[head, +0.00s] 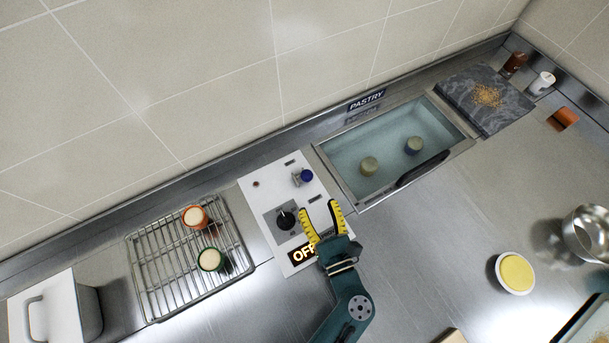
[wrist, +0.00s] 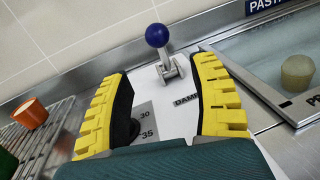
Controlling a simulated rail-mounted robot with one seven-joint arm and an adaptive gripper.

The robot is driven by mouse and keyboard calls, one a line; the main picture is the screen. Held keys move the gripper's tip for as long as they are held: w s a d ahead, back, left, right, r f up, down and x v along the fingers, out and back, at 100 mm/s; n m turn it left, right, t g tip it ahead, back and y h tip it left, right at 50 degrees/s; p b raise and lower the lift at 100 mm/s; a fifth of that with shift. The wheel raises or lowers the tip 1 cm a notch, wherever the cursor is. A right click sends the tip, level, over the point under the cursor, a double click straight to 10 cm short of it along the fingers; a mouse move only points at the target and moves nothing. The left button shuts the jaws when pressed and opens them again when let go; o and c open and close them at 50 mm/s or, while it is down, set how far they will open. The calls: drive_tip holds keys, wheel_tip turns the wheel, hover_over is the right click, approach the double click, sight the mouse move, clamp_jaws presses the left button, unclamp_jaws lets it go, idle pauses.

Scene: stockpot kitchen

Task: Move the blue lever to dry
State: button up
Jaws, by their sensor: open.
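The blue lever (head: 306,175) is a round blue knob on a short metal stem, on the upper part of a white control panel (head: 258,179). In the wrist view the blue lever (wrist: 157,35) stands up from a metal bracket ahead of my fingertips. A label beside it is partly hidden and reads "DAMP". My gripper (head: 320,208) is open and empty over the panel, its yellow fingers pointing toward the lever but apart from it. In the wrist view my gripper (wrist: 165,88) spans the panel below the lever. No "dry" label is readable.
A black dial (head: 286,220) and an "OFF" display (head: 300,254) sit on the panel near my gripper. A wire rack (head: 150,262) with two cups is at left. A glass-topped bin (head: 345,155) with a black handle is at right.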

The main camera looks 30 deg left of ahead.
sight(305, 175)
drive_tip(key=x, duration=1)
drive_tip(key=shift+b, duration=0.4)
clamp_jaws()
